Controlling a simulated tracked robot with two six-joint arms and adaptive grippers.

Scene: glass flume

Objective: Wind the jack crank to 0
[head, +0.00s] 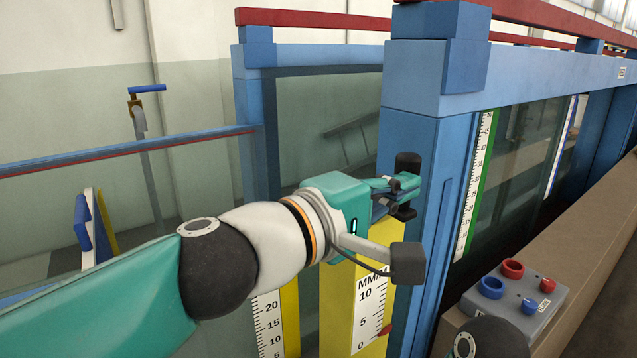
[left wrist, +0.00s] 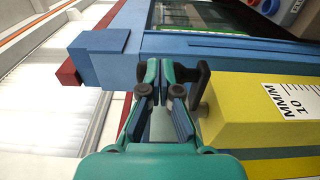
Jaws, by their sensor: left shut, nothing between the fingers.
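The black jack crank (head: 408,162) is on the blue post above the yellow jack housing (head: 340,305). My left gripper (head: 394,186) is in front of it and hides its middle. In the left wrist view the crank (left wrist: 203,85) is just right of the fingertips (left wrist: 160,68), which are closed with nothing between them. I cannot tell whether the right finger touches the crank. The white MM/M scale (head: 369,310) on the housing has a red pointer (head: 385,330) near its low end, between 0 and 5. My right gripper is out of view.
The blue post (head: 437,120) and glass flume stand close behind the gripper. A grey control box (head: 515,295) with red and blue knobs sits on the brown ledge at right. Another scale (head: 268,325) is left of the housing. A blue-handled lever (head: 147,89) stands at back left.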

